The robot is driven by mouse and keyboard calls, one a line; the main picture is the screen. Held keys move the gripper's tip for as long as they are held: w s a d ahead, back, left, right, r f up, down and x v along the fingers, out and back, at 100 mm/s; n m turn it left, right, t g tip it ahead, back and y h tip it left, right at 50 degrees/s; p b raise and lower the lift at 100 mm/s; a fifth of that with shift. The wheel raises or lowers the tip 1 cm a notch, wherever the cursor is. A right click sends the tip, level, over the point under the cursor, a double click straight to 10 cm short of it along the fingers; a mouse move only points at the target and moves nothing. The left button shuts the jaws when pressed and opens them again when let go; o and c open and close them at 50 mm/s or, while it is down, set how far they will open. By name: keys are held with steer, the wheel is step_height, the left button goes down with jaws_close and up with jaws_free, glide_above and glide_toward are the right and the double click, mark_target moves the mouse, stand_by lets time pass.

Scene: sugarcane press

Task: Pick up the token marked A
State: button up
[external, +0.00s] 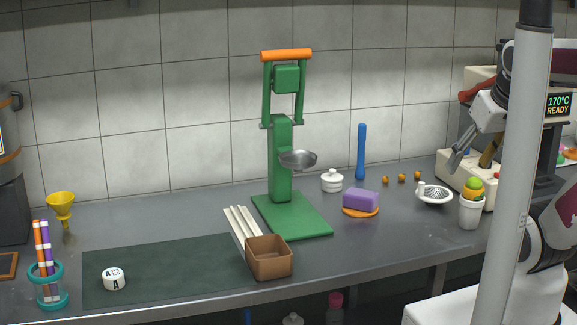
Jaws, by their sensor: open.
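A small white round token (114,279) lies on the dark green mat (180,268) at the front left of the counter. It has black lettering on its top and an A on its side. My gripper (456,160) is at the far right, raised above the counter. It is open, points down and left, and is far from the token. A tan handle or post shows close to its fingers; I cannot tell whether they touch.
A teal holder (48,293) with coloured tubes stands left of the token. A brown box (269,258) with white sticks beside it is at the mat's right end. A green press (282,165) stands mid-counter. The mat around the token is clear.

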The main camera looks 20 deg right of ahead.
steer(key=w+a+r+n+t+y, duration=0.1)
steer(key=w+a, duration=0.2)
steer(key=w, duration=0.3)
steer(key=w+a+r+n, duration=0.1)
steer(key=w+a, duration=0.3)
steer(key=w, duration=0.2)
steer(key=w+a+f+n+t+y, duration=0.1)
steer(key=w+a+f+y, duration=0.1)
steer(key=w+a, duration=0.95)
steer(key=w+a+f+n+t+y, duration=0.2)
steer(key=w+a, duration=0.6)
steer(key=a, duration=0.6)
steer(key=w+a+f+y, duration=0.15)
steer(key=a+f, duration=0.35)
steer(key=a, duration=0.5)
steer(key=n+t+y, duration=0.1)
steer(key=n+y, duration=0.2)
glide_above(141, 293)
steer(key=w+d, duration=0.6)
step_height(141, 293, down, 14)
steer(key=r, duration=0.1)
steer(key=shift+n+t+y, duration=0.4)
steer(key=shift+y, duration=0.55)
steer(key=s+a+f, duration=0.4)
steer(key=f, duration=0.1)
steer(key=s+a+f, duration=0.1)
steer(key=s+f, duration=0.1)
steer(key=shift+a+f, duration=0.4)
steer(key=shift+w+a, duration=0.1)
